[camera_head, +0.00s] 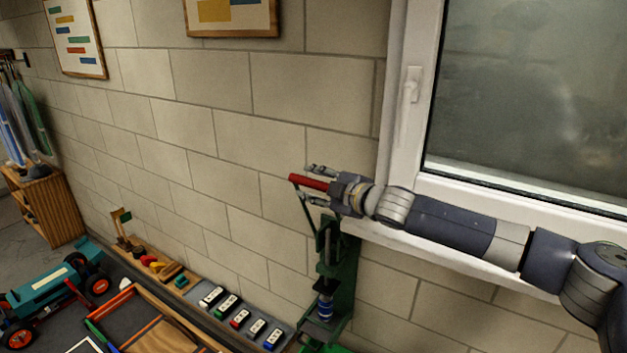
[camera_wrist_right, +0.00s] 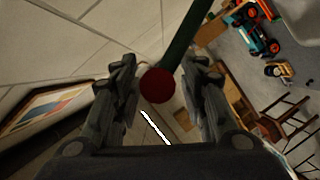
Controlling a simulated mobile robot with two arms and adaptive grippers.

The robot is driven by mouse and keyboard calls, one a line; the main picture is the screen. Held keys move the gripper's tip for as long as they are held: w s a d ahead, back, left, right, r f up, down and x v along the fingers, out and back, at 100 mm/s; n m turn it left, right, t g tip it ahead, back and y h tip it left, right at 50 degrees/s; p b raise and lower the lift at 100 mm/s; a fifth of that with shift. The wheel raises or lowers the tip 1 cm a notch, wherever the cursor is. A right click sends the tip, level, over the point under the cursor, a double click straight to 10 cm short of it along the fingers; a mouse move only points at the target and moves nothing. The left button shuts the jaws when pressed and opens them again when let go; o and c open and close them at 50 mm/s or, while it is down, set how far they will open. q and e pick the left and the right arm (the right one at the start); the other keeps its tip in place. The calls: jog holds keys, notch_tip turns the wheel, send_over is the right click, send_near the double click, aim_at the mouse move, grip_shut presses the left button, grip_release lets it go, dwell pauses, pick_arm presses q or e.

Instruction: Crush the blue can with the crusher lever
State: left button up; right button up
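The blue can (camera_head: 325,308) stands upright low in the green can crusher (camera_head: 342,275), which is fixed against the wall under the window. The crusher's lever is raised, and its red handle (camera_head: 309,182) points left at the top. My right gripper (camera_head: 314,185) is open around the red handle, one finger above and one below, with gaps showing. In the right wrist view, the round red handle end (camera_wrist_right: 158,86) lies between the two fingers, and the green lever arm (camera_wrist_right: 183,38) runs up behind it. The can is not visible there. My left gripper is in neither view.
A window with a white frame (camera_head: 408,170) is behind my right arm. A low bench along the wall holds several small labelled blocks (camera_head: 240,318). A teal toy car (camera_head: 45,288) stands at the left. The wall left of the handle is clear.

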jog(key=shift+w+a+f, duration=0.1)
jog(key=shift+w, duration=0.15)
jog(key=shift+c, duration=0.4)
grip_shut()
jog(key=shift+s, duration=0.1)
jog(key=s+a+f+n+t+b, duration=0.2)
jog(key=s+a+f+n+b, duration=0.4)
jog(key=b, duration=1.1)
jog(key=shift+s+a+f+t, duration=0.4)
jog(key=shift+s+a+f, duration=0.35)
jog(key=shift+s+f, duration=1.7)
jog(key=shift+w+f+y, duration=0.3)
jog(key=shift+w, duration=0.05)
